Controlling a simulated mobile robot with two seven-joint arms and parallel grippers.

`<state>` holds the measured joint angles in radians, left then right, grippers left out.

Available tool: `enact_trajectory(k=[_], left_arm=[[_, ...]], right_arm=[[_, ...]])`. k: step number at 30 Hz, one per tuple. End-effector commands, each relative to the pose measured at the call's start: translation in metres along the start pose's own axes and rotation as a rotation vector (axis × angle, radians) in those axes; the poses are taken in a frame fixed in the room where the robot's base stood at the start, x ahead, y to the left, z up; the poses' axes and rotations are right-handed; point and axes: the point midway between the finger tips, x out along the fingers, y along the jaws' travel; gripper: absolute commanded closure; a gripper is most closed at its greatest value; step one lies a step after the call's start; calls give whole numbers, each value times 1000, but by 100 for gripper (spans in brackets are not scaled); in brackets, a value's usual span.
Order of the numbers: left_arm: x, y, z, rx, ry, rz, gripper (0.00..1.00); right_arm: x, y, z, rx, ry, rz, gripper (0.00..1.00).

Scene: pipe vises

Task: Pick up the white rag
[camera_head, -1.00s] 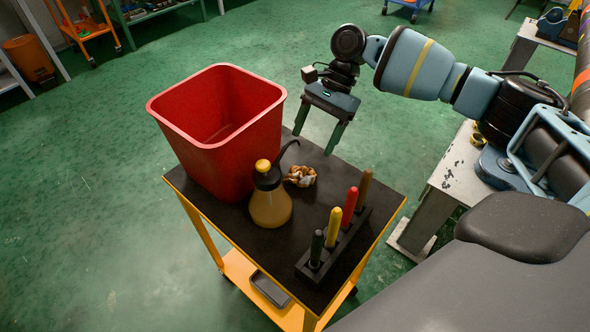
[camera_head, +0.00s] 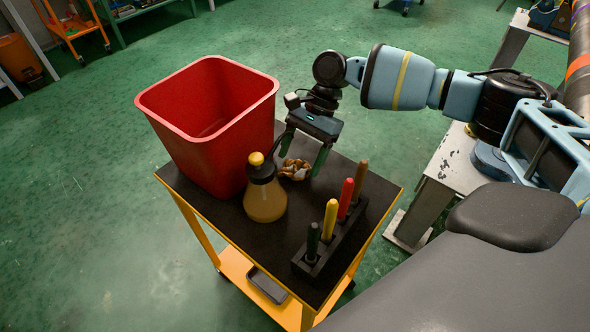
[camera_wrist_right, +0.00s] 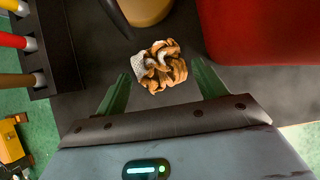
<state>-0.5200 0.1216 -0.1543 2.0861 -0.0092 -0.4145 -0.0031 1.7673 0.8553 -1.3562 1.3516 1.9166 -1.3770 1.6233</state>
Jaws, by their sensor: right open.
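The white rag (camera_head: 295,169) is a small crumpled bundle, white with brown-orange stains, lying on the black cart top (camera_head: 240,230). In the right wrist view the rag (camera_wrist_right: 159,66) lies ahead of and between the two fingers. My right gripper (camera_head: 301,166) is open, its green fingers pointing down on either side of the rag in the head view. In the wrist view the right gripper (camera_wrist_right: 160,85) holds nothing. I cannot tell whether the fingers touch the rag. My left gripper is not in view.
A red bin (camera_head: 208,130) stands left of the rag. An oil can (camera_head: 264,190) with a yellow cap stands close in front of it. A black rack (camera_head: 330,245) with several coloured-handled tools stands to the right. Green floor surrounds the cart.

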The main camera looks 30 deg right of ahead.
Motion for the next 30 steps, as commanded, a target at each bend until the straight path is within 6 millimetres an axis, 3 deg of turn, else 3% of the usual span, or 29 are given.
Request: enact_trajectory(k=[3,11,20,30], left_arm=[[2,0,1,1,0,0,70],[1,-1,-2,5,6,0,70],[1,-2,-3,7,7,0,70],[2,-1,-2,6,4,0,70]], right_arm=[[12,0,0,-1,-1,0,29],[15,-1,1,-1,-1,-2,29],[15,0,1,-1,-1,-1,62],[15,0,1,-1,-1,-1,64]])
